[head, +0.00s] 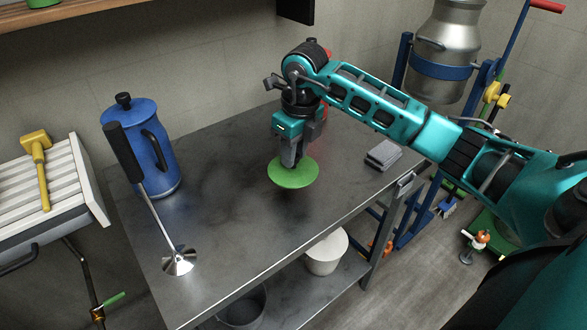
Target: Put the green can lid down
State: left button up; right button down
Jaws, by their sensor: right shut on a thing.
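The green can lid (293,174) is a flat round disc in the middle of the head view, over the dark metal table (235,215). My right gripper (291,158) points down and is shut on the lid at its top. A soft dark shadow lies below the lid, so it looks held a little above the tabletop. The fingertips are partly hidden, and their exact grip on the lid cannot be made out. My left gripper is not in view.
A blue jug (152,150) and a long-handled metal plunger (155,215) stand on the table's left. A grey block (383,154) lies near the right edge. A milk can (442,50) hangs in a blue frame behind. The table's middle and front are clear.

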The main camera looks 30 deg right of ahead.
aim_at(294, 169)
notch_tip(294, 169, down, 5)
jog(key=shift+r, duration=0.15)
jog(key=shift+f, duration=0.2)
jog(key=c, duration=0.9)
grip_release()
jog(key=shift+r, duration=0.25)
jog(key=r, duration=0.4)
jog(key=s+r, duration=0.1)
jog(key=r, duration=0.6)
jog(key=shift+s+d+r, duration=0.2)
jog(key=shift+r, duration=0.15)
jog(key=shift+s, duration=0.1)
